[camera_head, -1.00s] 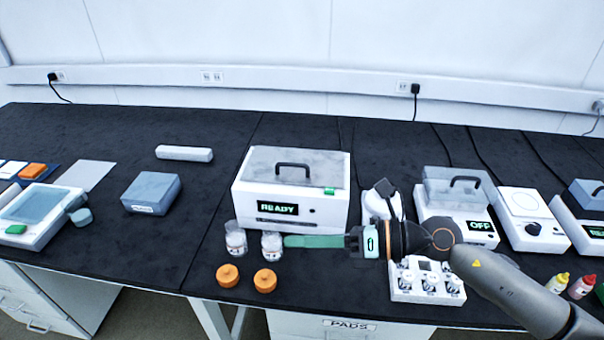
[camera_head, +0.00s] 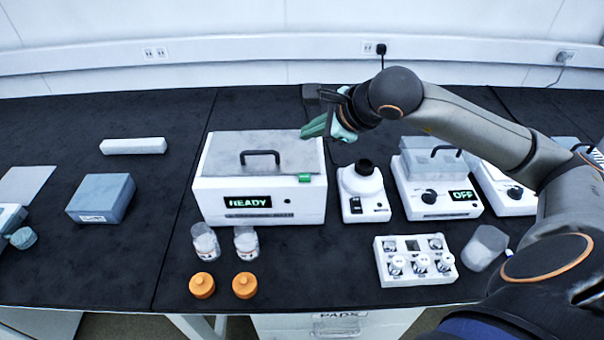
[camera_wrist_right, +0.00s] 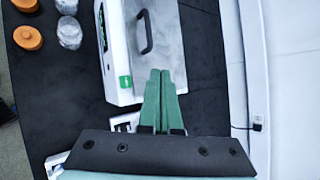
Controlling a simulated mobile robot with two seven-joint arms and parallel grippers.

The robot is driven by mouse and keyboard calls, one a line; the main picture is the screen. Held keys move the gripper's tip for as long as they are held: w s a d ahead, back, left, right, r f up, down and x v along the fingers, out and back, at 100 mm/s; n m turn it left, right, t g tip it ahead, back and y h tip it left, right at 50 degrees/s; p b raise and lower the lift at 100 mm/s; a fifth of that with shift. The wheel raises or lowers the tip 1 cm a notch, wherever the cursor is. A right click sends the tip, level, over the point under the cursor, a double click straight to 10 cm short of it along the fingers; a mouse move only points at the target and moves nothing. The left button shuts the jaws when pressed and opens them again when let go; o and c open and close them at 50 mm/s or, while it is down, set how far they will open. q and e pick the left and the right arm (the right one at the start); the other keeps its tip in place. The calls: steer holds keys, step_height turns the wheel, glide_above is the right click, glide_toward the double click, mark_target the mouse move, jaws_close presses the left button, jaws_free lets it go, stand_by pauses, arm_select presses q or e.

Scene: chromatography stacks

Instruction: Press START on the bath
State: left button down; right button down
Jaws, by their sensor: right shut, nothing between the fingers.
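The bath (camera_head: 260,206) is a white box with a grey lid, a dark handle and a lit READY display (camera_head: 248,202). A green button (camera_head: 305,177) sits on its top near the right front corner; it also shows in the right wrist view (camera_wrist_right: 126,82). My right gripper (camera_head: 306,132) is above the bath's back right part, apart from the button. Its green fingers (camera_wrist_right: 160,75) are shut and empty, and in the wrist view they lie beside the button. I cannot read a label on the button. My left gripper is not in view.
Right of the bath stand a small white device (camera_head: 363,192) with a dark top and a unit reading OFF (camera_head: 434,202). A white vial rack (camera_head: 415,270), two clear jars (camera_head: 205,242) and two orange caps (camera_head: 202,285) are in front. A grey-blue box (camera_head: 101,198) is left.

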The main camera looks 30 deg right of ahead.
mark_target(310, 179)
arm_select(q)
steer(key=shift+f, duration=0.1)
arm_select(e)
steer(key=shift+f, duration=0.15)
